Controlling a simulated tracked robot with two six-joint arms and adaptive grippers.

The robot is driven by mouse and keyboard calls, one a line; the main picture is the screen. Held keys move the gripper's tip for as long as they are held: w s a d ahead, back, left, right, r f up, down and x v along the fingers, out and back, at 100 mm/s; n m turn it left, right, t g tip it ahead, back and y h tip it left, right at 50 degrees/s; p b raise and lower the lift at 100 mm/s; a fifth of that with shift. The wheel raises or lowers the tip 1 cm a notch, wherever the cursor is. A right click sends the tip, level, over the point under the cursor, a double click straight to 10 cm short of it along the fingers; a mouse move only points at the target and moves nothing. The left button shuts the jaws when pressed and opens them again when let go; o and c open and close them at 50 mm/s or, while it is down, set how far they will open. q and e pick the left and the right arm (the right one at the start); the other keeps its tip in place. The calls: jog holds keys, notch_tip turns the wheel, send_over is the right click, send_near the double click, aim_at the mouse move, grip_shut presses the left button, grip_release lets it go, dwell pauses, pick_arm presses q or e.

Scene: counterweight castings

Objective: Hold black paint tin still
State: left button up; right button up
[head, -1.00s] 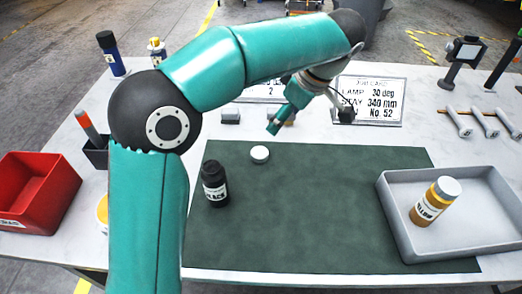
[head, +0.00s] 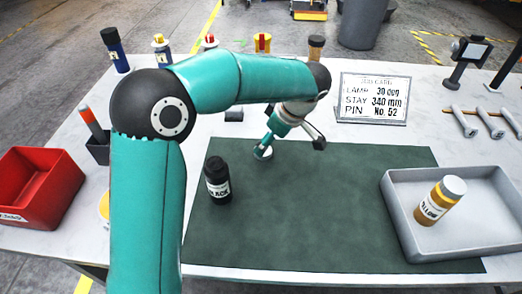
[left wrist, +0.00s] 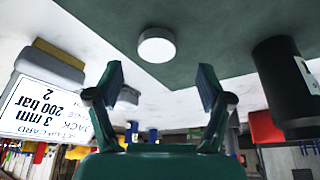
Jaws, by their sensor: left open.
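The black paint tin (head: 217,182) stands upright on the green mat (head: 320,215), near its left edge, with a black cap and a white label. It also shows at the right of the left wrist view (left wrist: 288,85). A white round lid (head: 264,153) lies on the mat behind the tin, partly covered by a finger of mine. My left gripper (head: 290,146) is open and empty, low near the lid and apart from the tin. In the left wrist view the lid (left wrist: 157,46) shows beyond the open fingers (left wrist: 161,80). My right gripper is not in view.
A grey tray (head: 398,215) at the right holds a yellow tin (head: 440,200). A red bin (head: 38,200) stands at the left. A sign card (head: 373,98) and several tins line the back. The middle and front of the mat are clear.

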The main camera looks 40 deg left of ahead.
pick_arm(q)
jog(key=shift+f, duration=0.1)
jog(key=x, duration=0.5)
jog(key=shift+w+p, duration=0.1)
jog(key=shift+p, duration=0.3)
jog(key=c, duration=0.8)
